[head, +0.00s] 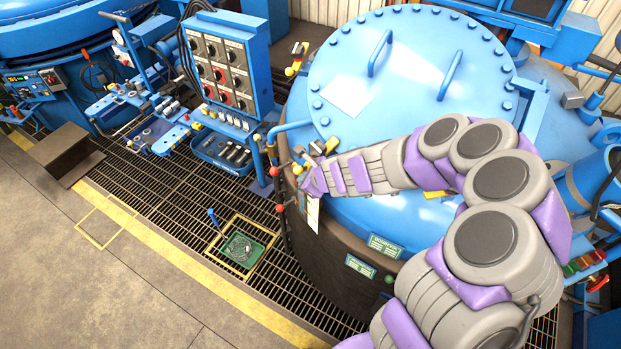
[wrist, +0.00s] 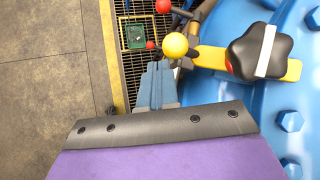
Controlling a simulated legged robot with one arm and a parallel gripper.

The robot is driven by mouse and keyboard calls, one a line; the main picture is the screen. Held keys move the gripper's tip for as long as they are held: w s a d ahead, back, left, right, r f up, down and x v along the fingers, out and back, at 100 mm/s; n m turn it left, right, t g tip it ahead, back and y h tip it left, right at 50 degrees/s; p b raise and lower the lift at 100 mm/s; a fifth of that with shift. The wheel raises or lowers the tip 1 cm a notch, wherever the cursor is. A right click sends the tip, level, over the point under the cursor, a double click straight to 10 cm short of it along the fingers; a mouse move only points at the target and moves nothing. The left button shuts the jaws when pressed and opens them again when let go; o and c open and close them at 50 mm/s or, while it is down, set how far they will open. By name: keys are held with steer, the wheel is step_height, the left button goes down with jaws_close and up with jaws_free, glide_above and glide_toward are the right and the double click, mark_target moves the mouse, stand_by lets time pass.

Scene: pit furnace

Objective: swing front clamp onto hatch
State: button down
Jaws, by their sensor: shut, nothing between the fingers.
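The hatch is a round light-blue lid (head: 410,60) with bolts around its rim and two bar handles. A clamp (wrist: 291,70) with a yellow arm, a black star knob and a yellow ball end (wrist: 175,45) lies at the right of the wrist view, beside blue bolted metal. In the head view, yellow clamp parts (head: 332,145) show at the lid's near-left edge, partly behind my arm. My gripper (wrist: 158,68) is shut and empty, its tips just below and left of the yellow ball. I cannot tell whether they touch it. The fingers are hard to make out in the head view.
Red ball knobs (head: 279,207) stick out by the dark furnace wall (head: 330,255). A blue control panel (head: 225,65) stands left of the furnace. Another yellow clamp (head: 296,62) sits at the lid's far-left edge. Grating (head: 180,190) and open floor lie in front.

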steer(key=shift+w+a, duration=0.15)
steer(key=shift+a, duration=0.15)
steer(key=shift+d, duration=0.1)
stand_by(0.4)
